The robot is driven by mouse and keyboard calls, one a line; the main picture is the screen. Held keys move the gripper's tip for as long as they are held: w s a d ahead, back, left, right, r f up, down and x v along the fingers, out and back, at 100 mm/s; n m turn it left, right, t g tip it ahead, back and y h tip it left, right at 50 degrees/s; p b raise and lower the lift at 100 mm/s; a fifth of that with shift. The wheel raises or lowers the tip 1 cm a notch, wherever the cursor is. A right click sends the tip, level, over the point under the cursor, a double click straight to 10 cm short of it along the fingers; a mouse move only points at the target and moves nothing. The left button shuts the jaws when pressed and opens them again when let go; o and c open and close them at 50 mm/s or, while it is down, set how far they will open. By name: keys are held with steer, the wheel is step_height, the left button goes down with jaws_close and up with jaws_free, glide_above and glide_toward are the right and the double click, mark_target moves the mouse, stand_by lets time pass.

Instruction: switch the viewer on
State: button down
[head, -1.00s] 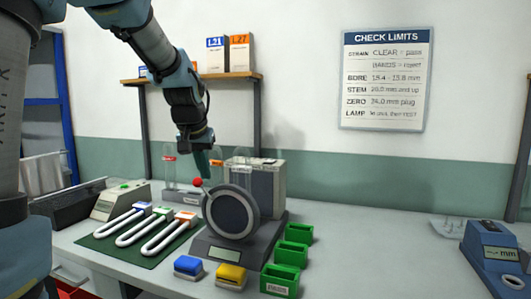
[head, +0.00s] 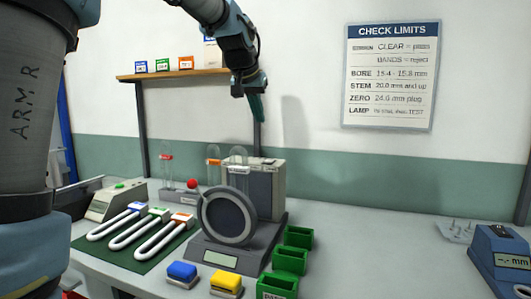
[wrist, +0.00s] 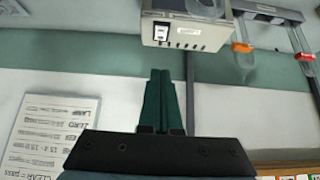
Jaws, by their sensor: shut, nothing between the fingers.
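The viewer (head: 229,217) stands on the bench, a dark grey device with a round ring and a small display (head: 220,259). A lever with a red ball knob (head: 191,184) is at its upper left. A pale box (head: 265,190) stands behind the ring. In the wrist view a pale box (wrist: 200,36) shows upside down, with a small black-and-white rocker switch (wrist: 160,33) and dark slots; I cannot tell the rocker's position. My gripper (head: 257,107) has green fingers, shut and empty, raised above the viewer and touching nothing. The fingers also show in the wrist view (wrist: 160,100).
Glass tubes with red and orange collars (head: 213,165) stand behind the viewer. White U-shaped tubes lie on a green mat (head: 108,257) at left. Blue (head: 182,273) and yellow (head: 227,283) blocks and green bins (head: 290,260) are nearby. A shelf (head: 190,76) is on the wall.

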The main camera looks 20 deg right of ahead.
steer(key=p, duration=0.3)
glide_above(267, 161)
step_height(267, 161, down, 8)
steer(key=shift+a+f, duration=0.1)
steer(key=shift+a, duration=0.05)
steer(key=shift+s+a+f+p, duration=0.1)
steer(key=shift+f+p, duration=0.15)
steer(key=shift+f, duration=0.35)
steer(key=shift+s+a+f+p, duration=0.1)
steer(key=shift+f+p, duration=0.15)
steer(key=shift+f, duration=1)
steer(key=shift+s+a+f+b, duration=0.1)
steer(key=shift+f+b, duration=0.45)
steer(key=shift+b, duration=0.05)
steer(key=shift+r, duration=0.3)
steer(key=shift+r+p, duration=0.7)
steer(key=shift+p, duration=0.05)
